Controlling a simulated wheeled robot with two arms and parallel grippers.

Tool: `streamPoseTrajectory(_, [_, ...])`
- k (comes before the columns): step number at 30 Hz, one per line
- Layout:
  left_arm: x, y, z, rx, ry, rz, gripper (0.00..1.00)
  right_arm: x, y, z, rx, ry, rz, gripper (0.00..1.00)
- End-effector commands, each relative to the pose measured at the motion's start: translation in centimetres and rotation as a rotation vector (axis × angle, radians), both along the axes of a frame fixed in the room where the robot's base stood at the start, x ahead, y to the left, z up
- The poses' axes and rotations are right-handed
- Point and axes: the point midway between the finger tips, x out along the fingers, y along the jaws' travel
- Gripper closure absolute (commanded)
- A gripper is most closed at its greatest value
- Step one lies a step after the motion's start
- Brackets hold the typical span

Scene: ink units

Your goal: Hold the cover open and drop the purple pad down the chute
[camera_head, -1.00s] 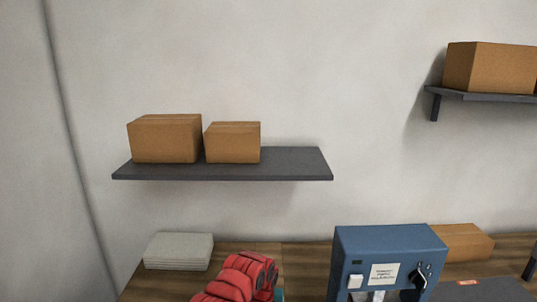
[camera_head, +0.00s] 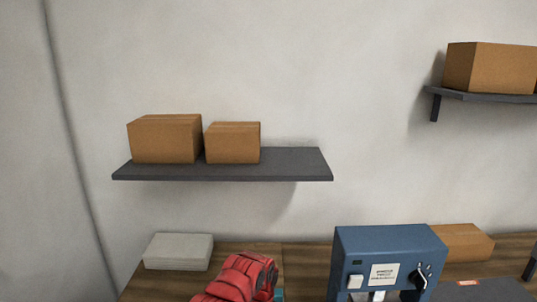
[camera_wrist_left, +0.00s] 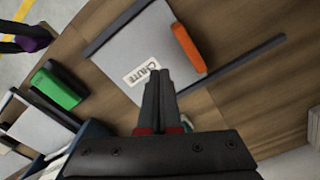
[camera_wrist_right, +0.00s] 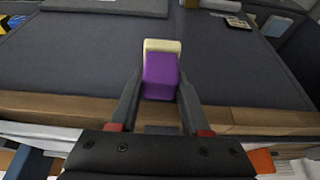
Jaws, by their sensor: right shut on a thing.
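The purple pad (camera_wrist_right: 160,76), with a cream end, is between the fingers of my right gripper (camera_wrist_right: 158,92) in the right wrist view. That gripper is shut on it. A purple patch also shows at the upper left of the left wrist view (camera_wrist_left: 34,40), beside dark fingers. A grey panel (camera_wrist_left: 150,40) with a white CHUTE label (camera_wrist_left: 142,73) lies on the wooden bench in the left wrist view. My left gripper (camera_wrist_left: 160,75) is shut, its fingers together and empty, over the panel by the label. I cannot tell whether it touches the panel, or how the cover stands.
An orange block (camera_wrist_left: 188,46) lies at the panel's right edge, near a dark bar (camera_wrist_left: 233,62). A green block (camera_wrist_left: 58,86) is to the left. A blue machine (camera_head: 390,240) stands on the bench. Cardboard boxes (camera_head: 165,138) sit on a wall shelf (camera_head: 290,165).

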Motion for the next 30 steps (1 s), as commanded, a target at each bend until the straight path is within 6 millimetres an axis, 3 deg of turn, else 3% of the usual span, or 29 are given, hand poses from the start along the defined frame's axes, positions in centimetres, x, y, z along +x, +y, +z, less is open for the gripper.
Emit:
streamPoseTrajectory(5, [0.0, 0.0, 0.0, 0.000, 0.000, 0.000, 1.00, -0.2, 2.6, 0.6, 0.000, 0.000, 0.007, 1.00])
streamPoseTrajectory(12, [0.0, 0.0, 0.0, 0.000, 0.000, 0.000, 1.00, -0.9, 10.5, 3.5, 0.001, -0.005, 0.016, 1.00])
streamPoseTrajectory(19, [0.0, 0.0, 0.0, 0.000, 0.000, 0.000, 1.00, -1.3, 15.7, 6.8, 0.003, -0.006, 0.037, 1.00])
streamPoseTrajectory(24, [0.0, 0.0, 0.0, 0.000, 0.000, 0.000, 1.00, -0.1, 16.9, 9.0, 0.002, -0.003, 0.061, 1.00])
streamPoseTrajectory(30, [0.0, 0.0, 0.0, 0.000, 0.000, 0.000, 1.00, 3.9, 14.5, 11.0, 0.003, -0.001, 0.071, 1.00])
